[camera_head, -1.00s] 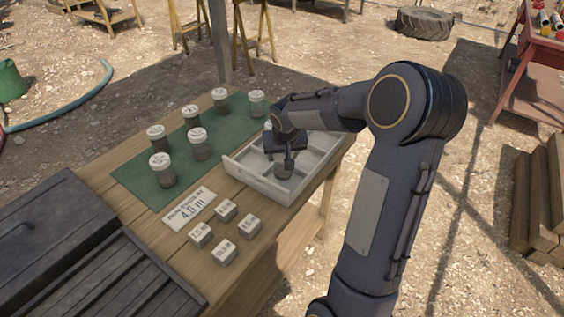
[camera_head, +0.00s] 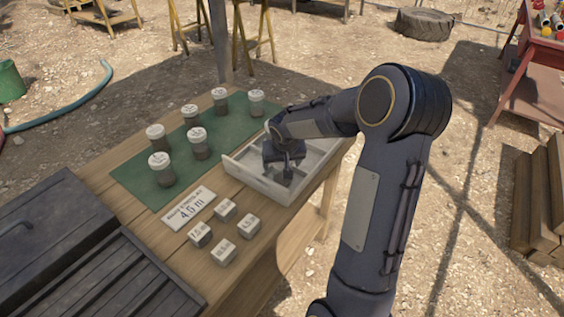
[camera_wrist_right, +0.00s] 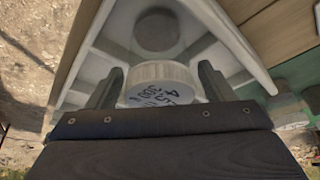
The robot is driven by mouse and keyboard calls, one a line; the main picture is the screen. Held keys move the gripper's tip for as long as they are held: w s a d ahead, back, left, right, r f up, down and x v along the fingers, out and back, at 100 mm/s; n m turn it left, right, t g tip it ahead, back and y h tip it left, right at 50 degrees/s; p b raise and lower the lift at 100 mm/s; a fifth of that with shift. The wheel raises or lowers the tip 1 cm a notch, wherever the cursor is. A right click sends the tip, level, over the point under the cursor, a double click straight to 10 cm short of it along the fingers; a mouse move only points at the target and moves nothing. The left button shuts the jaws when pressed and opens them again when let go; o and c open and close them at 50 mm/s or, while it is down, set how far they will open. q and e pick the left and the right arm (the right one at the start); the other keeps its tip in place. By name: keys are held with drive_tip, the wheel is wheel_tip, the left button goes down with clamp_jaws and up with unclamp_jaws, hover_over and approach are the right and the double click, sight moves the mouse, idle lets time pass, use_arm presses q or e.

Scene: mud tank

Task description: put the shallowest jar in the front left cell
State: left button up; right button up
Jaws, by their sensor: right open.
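My right gripper (camera_head: 283,172) is low inside the pale divided tray (camera_head: 256,185). In the right wrist view its open fingers (camera_wrist_right: 158,88) stand either side of a jar's white lid (camera_wrist_right: 160,84), with handwriting on it that seems to start "4.5". The jar's body is mostly hidden, and I cannot tell exactly which cell it is in. A grey round shape (camera_wrist_right: 158,35) shows beyond it in the tray. Several white-lidded jars stand on the green mat, including a front one (camera_head: 162,170), a middle one (camera_head: 199,145) and a back one (camera_head: 257,103). My left gripper is out of view.
Several small labelled blocks (camera_head: 224,252) sit nearby on the wooden table (camera_head: 262,232). A dark ribbed box (camera_head: 110,275) occupies the left front. My right arm crosses over the tray's right side.

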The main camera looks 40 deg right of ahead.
drive_tip(key=shift+r, duration=0.2)
drive_tip(key=p+v, duration=0.1)
drive_tip(key=v, duration=1)
drive_tip(key=s+a+n+t+y, duration=0.1)
drive_tip(key=s+a+n+y, duration=0.3)
drive_tip(key=s+a, duration=1.4)
drive_tip(key=s+y, duration=0.2)
drive_tip(key=s, duration=0.1)
drive_tip(key=shift+s+a+r+t, duration=0.15)
drive_tip(key=shift+s+r+t, duration=0.2)
drive_tip(key=shift+s+t, duration=0.05)
